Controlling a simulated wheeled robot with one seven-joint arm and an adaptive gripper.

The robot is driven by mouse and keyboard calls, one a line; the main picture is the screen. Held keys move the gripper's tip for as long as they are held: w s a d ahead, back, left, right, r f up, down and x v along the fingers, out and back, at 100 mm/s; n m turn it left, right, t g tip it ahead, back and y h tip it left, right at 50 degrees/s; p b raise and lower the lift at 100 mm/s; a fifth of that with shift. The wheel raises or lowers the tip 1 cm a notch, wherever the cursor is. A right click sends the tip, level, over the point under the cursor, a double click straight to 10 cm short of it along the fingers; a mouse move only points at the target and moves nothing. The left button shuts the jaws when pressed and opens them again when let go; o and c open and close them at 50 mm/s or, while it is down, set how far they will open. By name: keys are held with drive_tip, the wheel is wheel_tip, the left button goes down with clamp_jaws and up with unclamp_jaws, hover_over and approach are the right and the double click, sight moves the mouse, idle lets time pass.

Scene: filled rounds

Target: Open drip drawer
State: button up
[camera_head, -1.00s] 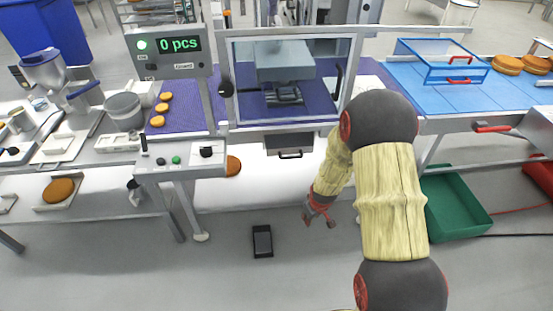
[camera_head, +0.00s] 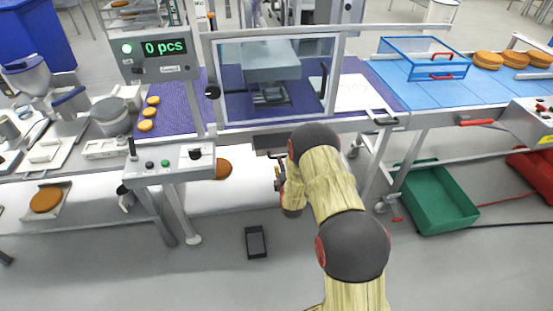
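The drip drawer (camera_head: 266,142) is a grey front with a dark handle under the middle of the machine, below the guarded window. Its right part is hidden behind my arm. It looks shut. My gripper (camera_head: 278,180) is just below the drawer's handle, close to it in the picture, and mostly hidden by my own arm. I cannot tell whether it touches the handle or whether its fingers are open.
The control panel (camera_head: 172,163) stands to the left of the drawer. A green crate (camera_head: 472,212) and a small dark box (camera_head: 256,242) are on the floor.

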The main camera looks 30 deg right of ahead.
drive_tip(key=b+x, duration=0.1)
drive_tip(key=x, duration=0.4)
drive_tip(key=shift+w+d+f, duration=0.15)
drive_tip(key=shift+w+f, duration=0.1)
drive_tip(key=shift+w, duration=0.1)
drive_tip(key=shift+w+d, duration=0.1)
drive_tip(key=shift+w, duration=0.2)
drive_tip(key=shift+c, duration=0.9)
clamp_jaws()
